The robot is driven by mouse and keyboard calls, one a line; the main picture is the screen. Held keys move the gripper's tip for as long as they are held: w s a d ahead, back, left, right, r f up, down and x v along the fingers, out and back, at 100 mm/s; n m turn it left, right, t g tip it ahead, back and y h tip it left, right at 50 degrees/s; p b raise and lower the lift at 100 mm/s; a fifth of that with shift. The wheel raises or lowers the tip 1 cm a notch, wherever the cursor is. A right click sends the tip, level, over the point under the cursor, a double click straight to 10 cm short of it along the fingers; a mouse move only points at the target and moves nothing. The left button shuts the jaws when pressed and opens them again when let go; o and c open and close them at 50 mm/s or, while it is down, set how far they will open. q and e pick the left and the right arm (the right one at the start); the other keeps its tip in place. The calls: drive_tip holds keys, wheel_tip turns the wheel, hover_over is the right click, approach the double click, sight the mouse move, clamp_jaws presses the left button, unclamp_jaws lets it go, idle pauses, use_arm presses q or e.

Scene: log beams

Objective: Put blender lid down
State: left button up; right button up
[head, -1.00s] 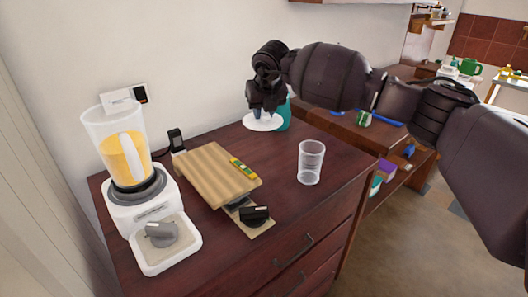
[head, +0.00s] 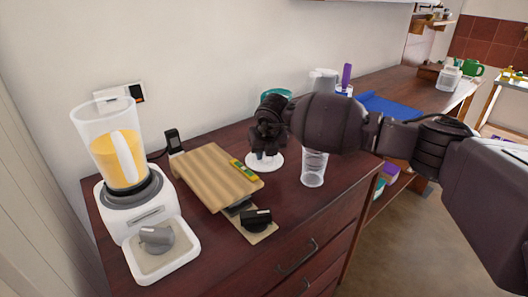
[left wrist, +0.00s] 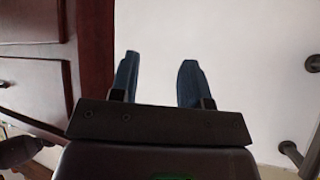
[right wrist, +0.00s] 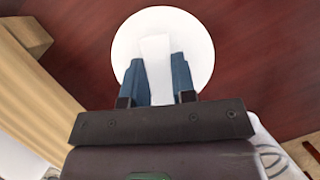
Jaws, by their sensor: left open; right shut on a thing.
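The white round blender lid (head: 266,163) is low over the dark red cabinet top, right of the wooden board; I cannot tell if it touches the surface. My right gripper (head: 266,148) is shut on the lid from above. In the right wrist view the fingers (right wrist: 158,80) pinch the lid's upright white grip, with the white disc (right wrist: 190,38) around it. The blender (head: 135,185), with orange liquid in its open jug, stands at the left of the cabinet. My left gripper (left wrist: 155,82) is open and empty in the left wrist view, beside a dark red wooden edge.
The wooden board (head: 208,175) with a yellow-green item (head: 244,170) lies left of the lid. A clear glass (head: 314,168) stands close to its right, partly behind my arm. A teal bowl (head: 276,93) is behind. The front right cabinet top (head: 290,215) is clear.

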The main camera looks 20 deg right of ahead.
drive_tip(key=shift+r, duration=0.15)
drive_tip(key=o, duration=0.9)
